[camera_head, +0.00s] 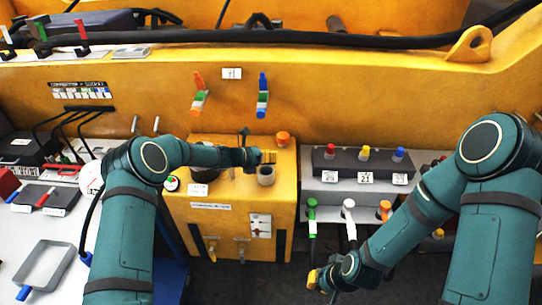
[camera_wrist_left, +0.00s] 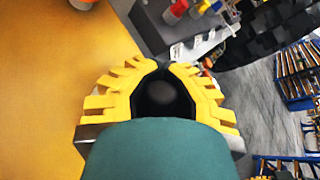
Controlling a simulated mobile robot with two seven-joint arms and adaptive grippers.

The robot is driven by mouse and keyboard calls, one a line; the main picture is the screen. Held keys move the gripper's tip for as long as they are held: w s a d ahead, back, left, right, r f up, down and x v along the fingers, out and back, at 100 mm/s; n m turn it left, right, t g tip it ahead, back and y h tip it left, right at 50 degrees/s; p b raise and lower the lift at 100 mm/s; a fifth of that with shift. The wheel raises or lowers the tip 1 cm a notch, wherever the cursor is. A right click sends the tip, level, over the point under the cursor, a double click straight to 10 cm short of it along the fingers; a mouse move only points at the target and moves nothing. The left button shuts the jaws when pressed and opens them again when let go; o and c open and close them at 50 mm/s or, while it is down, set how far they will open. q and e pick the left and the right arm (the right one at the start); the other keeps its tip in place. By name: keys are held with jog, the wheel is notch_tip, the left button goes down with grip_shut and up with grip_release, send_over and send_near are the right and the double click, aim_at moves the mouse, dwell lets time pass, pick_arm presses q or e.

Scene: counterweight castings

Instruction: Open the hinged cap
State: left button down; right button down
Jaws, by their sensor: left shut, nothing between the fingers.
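My left gripper (camera_head: 268,157) is over the top of the yellow cabinet (camera_head: 230,230), with its fingers shut and empty. Just below and beside its fingertips stands a short grey cylinder (camera_head: 266,178), like a filler neck. I cannot make out the cap's hinge or whether the cap is open. In the left wrist view the yellow ribbed fingers (camera_wrist_left: 162,68) frame a dark round shape (camera_wrist_left: 163,98), partly hidden by them. My right gripper (camera_head: 313,279) is low in front of the grey valve unit, away from the cabinet; its finger opening is too small to judge.
An orange knob (camera_head: 282,139) stands behind the neck, and a thin dark lever (camera_head: 244,134) rises near my left wrist. A grey unit with coloured knobs (camera_head: 358,160) and handles is right of the cabinet. A grey tray (camera_head: 46,268) lies at the lower left.

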pick_arm(q)
jog(key=c, duration=0.7)
grip_release()
jog(key=shift+a+r, duration=0.25)
jog(key=shift+a, duration=0.05)
jog(key=shift+c, duration=0.2)
jog(key=shift+d+f, duration=0.1)
jog(key=v, duration=1.2)
jog(key=shift+w, duration=0.1)
